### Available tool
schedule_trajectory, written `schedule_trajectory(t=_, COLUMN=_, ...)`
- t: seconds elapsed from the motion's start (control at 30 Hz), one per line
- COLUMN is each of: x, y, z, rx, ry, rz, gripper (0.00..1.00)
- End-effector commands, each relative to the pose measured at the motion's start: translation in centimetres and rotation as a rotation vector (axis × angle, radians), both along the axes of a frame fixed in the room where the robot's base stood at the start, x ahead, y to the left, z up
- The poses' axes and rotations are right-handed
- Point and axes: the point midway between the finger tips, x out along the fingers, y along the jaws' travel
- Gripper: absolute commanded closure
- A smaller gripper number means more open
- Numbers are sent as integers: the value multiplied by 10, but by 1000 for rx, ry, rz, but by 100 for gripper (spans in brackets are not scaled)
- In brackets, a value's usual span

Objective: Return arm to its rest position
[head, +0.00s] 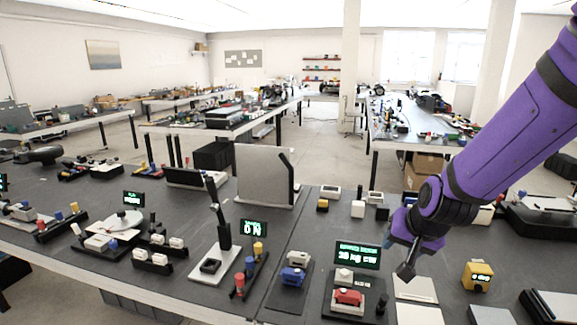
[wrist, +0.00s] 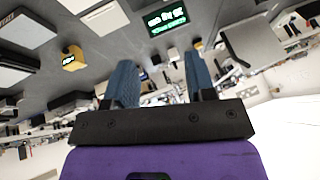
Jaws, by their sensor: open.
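My purple arm comes in from the upper right in the head view. My gripper (head: 405,271) hangs at its end, above the dark table (head: 300,262) and right of a green-lit display (head: 357,256). In the wrist view my gripper (wrist: 161,80) shows two blue-grey fingers spread apart, with nothing between them. The wrist picture is upside down, with the same display (wrist: 167,20) near its top. In the head view the fingers are small and partly hidden by the wrist.
A red part (head: 348,298) and a blue part (head: 292,274) sit on stands left of my gripper. A yellow device (head: 476,275) is to the right. A tall grey panel (head: 264,175) stands farther back. Light flat plates (head: 415,289) lie below my gripper.

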Motion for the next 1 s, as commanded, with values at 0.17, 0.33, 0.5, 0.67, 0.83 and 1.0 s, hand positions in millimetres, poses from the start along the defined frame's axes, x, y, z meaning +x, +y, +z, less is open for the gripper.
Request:
schedule_trajectory(t=0.17, x=-29, y=-9, z=49, rx=0, ry=-3, rz=77, gripper=50)
schedule_trajectory(t=0.33, x=-62, y=-19, z=88, rx=-25, ry=1, rz=145, gripper=50)
schedule_trajectory(t=0.5, x=-101, y=-31, z=121, rx=-71, ry=7, rz=203, gripper=50)
schedule_trajectory(t=0.67, x=-142, y=-43, z=146, rx=-131, ry=16, rz=244, gripper=50)
schedule_trajectory(t=0.83, x=-183, y=-55, z=164, rx=-196, ry=33, rz=269, gripper=50)
schedule_trajectory(t=1.0, x=-208, y=-62, z=172, rx=-238, ry=47, rz=277, gripper=50)
